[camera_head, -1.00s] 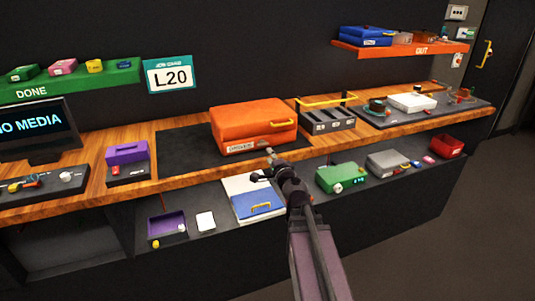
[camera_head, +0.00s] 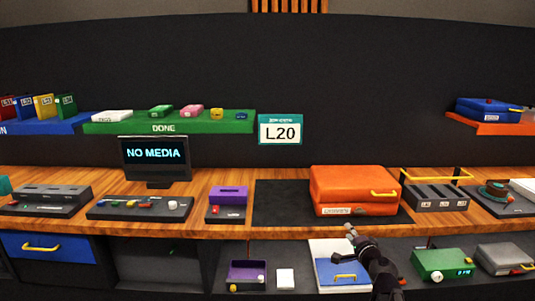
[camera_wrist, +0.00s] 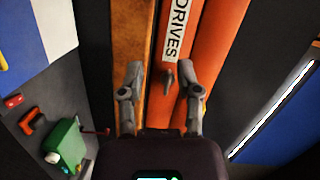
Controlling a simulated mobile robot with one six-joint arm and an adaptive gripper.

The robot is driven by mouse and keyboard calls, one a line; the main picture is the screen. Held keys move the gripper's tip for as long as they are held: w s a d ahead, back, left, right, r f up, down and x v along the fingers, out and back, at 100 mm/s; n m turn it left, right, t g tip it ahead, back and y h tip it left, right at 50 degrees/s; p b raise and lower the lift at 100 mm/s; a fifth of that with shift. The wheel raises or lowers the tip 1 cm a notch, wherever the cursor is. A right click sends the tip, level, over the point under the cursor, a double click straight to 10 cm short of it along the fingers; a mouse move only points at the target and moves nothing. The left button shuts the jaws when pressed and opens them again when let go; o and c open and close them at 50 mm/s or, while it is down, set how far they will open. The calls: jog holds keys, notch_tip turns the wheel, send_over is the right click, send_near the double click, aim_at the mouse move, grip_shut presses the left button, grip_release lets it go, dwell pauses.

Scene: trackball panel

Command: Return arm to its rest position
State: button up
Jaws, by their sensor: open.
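My gripper (camera_head: 350,234) is in front of the counter's front edge, below the orange case in the head view. In the wrist view my gripper (camera_wrist: 158,85) has its two fingers apart with nothing between them. The orange case (camera_head: 352,184) is closed and lies on a dark mat on the counter. In the wrist view the case (camera_wrist: 215,45) shows its "DRIVES" label and a small dark latch just beyond the fingers. My arm covers part of the lower shelf.
The wooden counter (camera_head: 285,228) runs across the view. Below it are a blue-and-white folder (camera_head: 338,262), a green box (camera_head: 441,262) and a purple tray (camera_head: 247,273). A "NO MEDIA" monitor (camera_head: 156,156) stands left. The green DONE shelf (camera_head: 205,127) is above.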

jog(key=s+a+f+n+g+y, duration=0.2)
jog(key=s+a+f+n+g, duration=0.15)
jog(key=a+f+n, duration=0.2)
jog(key=s+a+f+n+g+y, duration=0.1)
jog(key=s+a+f+n+g, duration=0.3)
jog(key=a, duration=0.3)
jog(key=s+d+f+n+g+h, duration=0.2)
jog(key=s+f+n+g+h, duration=0.2)
jog(key=s+f+g+h, duration=0.45)
notch_tip(320, 180, up, 18)
jog(key=s+y+p, duration=0.2)
jog(key=p, duration=1.4)
jog(key=shift+s+g+p, duration=0.15)
jog(key=shift+g+p, duration=0.2)
jog(key=shift+g, duration=0.05)
jog(key=shift+f+y, duration=0.1)
jog(key=shift+y, duration=0.15)
